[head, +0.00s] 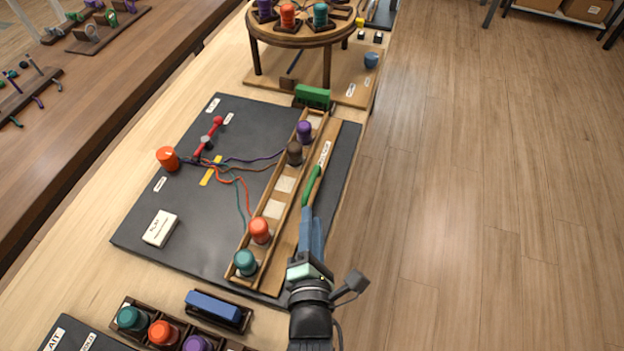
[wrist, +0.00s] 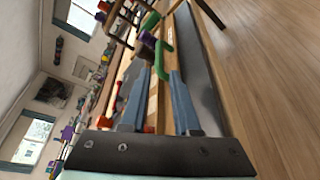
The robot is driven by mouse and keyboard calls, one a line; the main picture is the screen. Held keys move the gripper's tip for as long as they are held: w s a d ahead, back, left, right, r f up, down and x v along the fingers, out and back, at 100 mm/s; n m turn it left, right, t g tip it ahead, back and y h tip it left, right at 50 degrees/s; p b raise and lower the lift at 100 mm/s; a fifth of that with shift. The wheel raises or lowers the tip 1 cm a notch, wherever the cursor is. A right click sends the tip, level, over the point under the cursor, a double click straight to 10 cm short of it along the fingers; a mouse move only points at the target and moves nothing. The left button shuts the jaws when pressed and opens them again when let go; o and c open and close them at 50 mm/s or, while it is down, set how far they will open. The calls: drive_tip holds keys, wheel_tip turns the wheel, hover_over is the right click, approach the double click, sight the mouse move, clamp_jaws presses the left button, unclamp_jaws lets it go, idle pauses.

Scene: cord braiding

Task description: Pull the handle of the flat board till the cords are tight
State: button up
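The flat board is a dark slab (head: 205,240) with a wooden rack (head: 283,236) along its right side. The green handle (head: 312,184) stands at the rack's outer edge; it also shows in the wrist view (wrist: 163,58). Purple, brown, orange and teal bobbins sit in the rack, two slots between them empty. Thin cords (head: 240,182) run from near an orange post (head: 167,159) toward the rack; the orange and teal ones curve loosely. My gripper (head: 316,214) is just short of the handle. Its fingers (wrist: 157,78) are apart, with the handle ahead between their tips.
A red-ended lever (head: 209,137), a yellow strip (head: 211,171) and a white block (head: 160,228) are on the slab. A round stand (head: 303,36) with bobbins and a green block (head: 313,97) are beyond. A blue-topped box (head: 215,307) is nearer. Open floor lies right.

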sight(311, 188)
drive_tip(key=x, duration=1.1)
drive_tip(key=shift+w, duration=0.25)
clamp_jaws()
idle(1.0)
